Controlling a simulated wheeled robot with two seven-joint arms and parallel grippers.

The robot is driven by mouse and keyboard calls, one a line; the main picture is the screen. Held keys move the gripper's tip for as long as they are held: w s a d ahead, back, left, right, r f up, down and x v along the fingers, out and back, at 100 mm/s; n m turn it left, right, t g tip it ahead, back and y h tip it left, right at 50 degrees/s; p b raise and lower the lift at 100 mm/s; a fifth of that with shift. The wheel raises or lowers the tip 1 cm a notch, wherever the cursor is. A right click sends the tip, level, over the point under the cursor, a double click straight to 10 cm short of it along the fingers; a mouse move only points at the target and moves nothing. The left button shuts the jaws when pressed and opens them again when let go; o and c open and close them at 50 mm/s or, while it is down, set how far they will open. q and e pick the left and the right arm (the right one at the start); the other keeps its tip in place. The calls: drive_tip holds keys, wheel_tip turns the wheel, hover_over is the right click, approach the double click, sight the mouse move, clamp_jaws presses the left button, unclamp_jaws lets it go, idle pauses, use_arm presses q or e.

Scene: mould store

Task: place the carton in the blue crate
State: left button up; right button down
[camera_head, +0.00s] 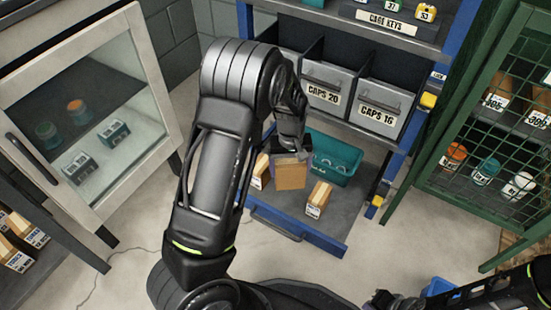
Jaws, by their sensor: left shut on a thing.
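My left gripper (291,156) is shut on a brown carton (291,175) over the pulled-out lower shelf. Whether the carton's base touches the shelf is hard to tell. A blue crate (438,286) shows only in part at the bottom right, partly hidden behind my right arm. My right gripper (383,300) is at the bottom edge, partly cut off, left of the blue crate; its jaws cannot be made out.
Two more cartons stand on the shelf, one left (261,172) and one at the front right (319,196). A teal bin (345,167) sits behind. Blue rack posts, a glass cabinet (85,110) and a green mesh cabinet (470,185) flank the clear floor.

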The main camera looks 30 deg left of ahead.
use_arm(q)
drive_tip(key=w+d+r+m, duration=0.3)
drive_tip(key=w+d+r, duration=0.1)
drive_tip(key=r, duration=0.5)
drive_tip(key=w+d+r+m, duration=0.4)
drive_tip(key=w+d+r, duration=0.1)
drive_tip(key=r, duration=0.4)
drive_tip(key=shift+w, duration=0.8)
